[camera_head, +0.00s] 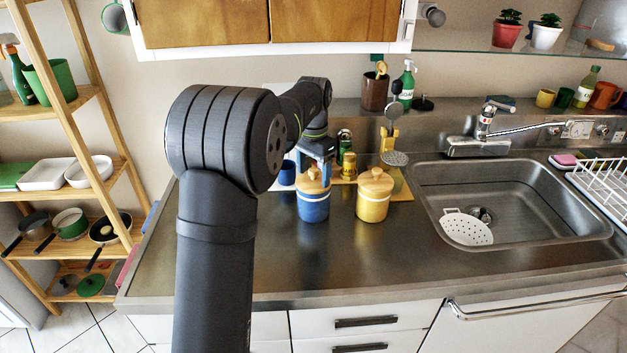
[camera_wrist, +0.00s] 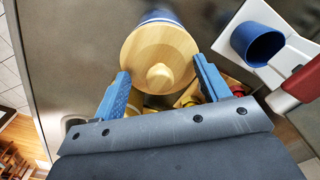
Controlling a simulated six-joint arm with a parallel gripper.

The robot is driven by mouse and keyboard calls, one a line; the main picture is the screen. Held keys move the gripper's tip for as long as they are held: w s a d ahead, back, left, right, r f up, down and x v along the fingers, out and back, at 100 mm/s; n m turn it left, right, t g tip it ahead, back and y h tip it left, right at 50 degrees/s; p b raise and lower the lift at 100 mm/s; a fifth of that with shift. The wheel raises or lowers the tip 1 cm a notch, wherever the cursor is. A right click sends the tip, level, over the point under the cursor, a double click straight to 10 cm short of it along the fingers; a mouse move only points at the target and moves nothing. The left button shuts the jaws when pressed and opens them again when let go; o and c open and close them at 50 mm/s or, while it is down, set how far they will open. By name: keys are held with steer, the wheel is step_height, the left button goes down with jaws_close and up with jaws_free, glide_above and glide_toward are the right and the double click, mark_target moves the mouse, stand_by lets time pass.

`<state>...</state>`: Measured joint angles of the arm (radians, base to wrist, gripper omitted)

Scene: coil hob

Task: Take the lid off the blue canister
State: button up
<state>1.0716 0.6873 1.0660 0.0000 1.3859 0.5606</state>
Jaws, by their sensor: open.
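The blue canister (camera_head: 313,209) stands upright on the steel counter with its round wooden lid (camera_head: 312,187) on top. In the wrist view the lid (camera_wrist: 150,45) and its knob (camera_wrist: 160,77) fill the upper middle, and a little of the blue body (camera_wrist: 157,15) shows behind. My gripper (camera_head: 319,166) is over the canister, pointing down. In the wrist view its blue fingers (camera_wrist: 160,70) are open, one on each side of the knob, with nothing held. I cannot tell whether either finger touches the lid. In the head view the gripper partly hides the lid's top.
A yellow canister (camera_head: 373,202) with a wooden lid stands close on the right. A blue cup (camera_head: 287,173) is behind on the left, and bottles and utensils stand behind. The sink (camera_head: 520,215) is to the right. The front counter is clear.

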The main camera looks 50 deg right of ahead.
steer(key=shift+f, duration=0.15)
steer(key=c, duration=1.1)
steer(key=shift+a, duration=0.1)
steer(key=shift+f, duration=0.2)
steer(key=shift+c, duration=0.8)
steer(key=shift+s+r, duration=0.1)
steer(key=shift+r, duration=0.05)
